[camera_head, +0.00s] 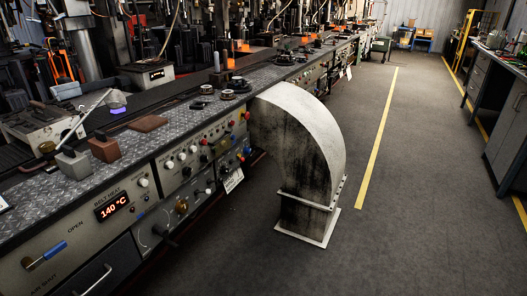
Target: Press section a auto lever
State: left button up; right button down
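A long pale lever (88,117) slants up from the machine's top at the left. No label for section a auto is readable, so I cannot tell which control is that lever. The front panel (205,140) carries several knobs, including a red knob (245,115) and yellow and blue ones near its right end. Neither of my grippers shows in this view.
A red display (112,207) reads 140 °C. A large curved grey duct (305,135) stands on the floor, close against the panel's right part. The floor (400,210) to its right is open, with a yellow line (377,145). Grey cabinets (505,115) stand at the far right.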

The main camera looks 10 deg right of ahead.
aim_at(220, 180)
jog(key=u, duration=0.1)
jog(key=i, duration=1.7)
jog(key=u, duration=0.3)
